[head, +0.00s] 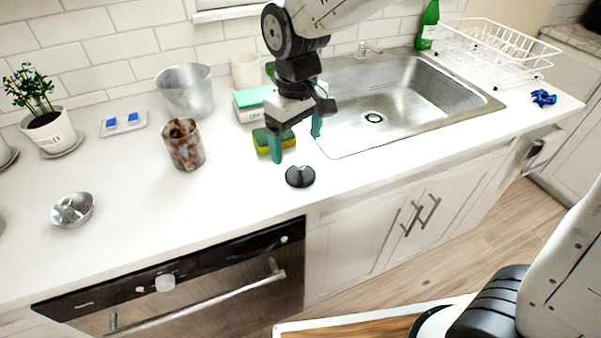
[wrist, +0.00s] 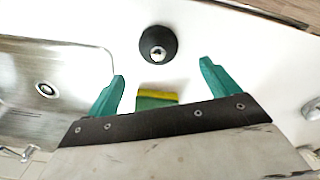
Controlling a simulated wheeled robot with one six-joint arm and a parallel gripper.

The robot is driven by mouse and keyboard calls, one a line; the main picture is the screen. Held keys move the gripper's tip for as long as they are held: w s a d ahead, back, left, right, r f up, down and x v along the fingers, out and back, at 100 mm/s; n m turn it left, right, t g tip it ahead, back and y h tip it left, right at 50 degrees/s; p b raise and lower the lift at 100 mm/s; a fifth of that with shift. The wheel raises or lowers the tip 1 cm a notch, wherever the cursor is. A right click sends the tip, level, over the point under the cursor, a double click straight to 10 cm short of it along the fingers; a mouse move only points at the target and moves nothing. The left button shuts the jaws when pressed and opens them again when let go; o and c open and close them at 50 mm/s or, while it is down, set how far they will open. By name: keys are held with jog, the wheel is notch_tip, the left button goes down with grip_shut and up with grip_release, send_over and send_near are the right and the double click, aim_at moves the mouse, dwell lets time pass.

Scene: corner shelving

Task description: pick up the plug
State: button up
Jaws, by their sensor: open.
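The plug (head: 300,176) is a round black disc with a small metal knob on top. It lies on the white counter near the front edge, left of the sink. In the wrist view the plug (wrist: 158,45) is beyond the fingertips, roughly centred between them. My gripper (head: 297,142) has two green fingers spread apart with nothing held between them. It hangs above the counter, a little behind the plug and apart from it. The gripper also shows in the wrist view (wrist: 162,68).
A yellow and green sponge (head: 273,141) lies just behind the plug, close to my fingers; it also shows in the wrist view (wrist: 157,99). The sink (head: 400,95) is to the right. A rusty brown cup (head: 184,145) stands left.

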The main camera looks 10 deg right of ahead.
aim_at(300, 164)
jog(key=f, duration=0.7)
jog(key=shift+s+d, duration=0.2)
jog(key=shift+d, duration=0.05)
jog(key=c, duration=1.1)
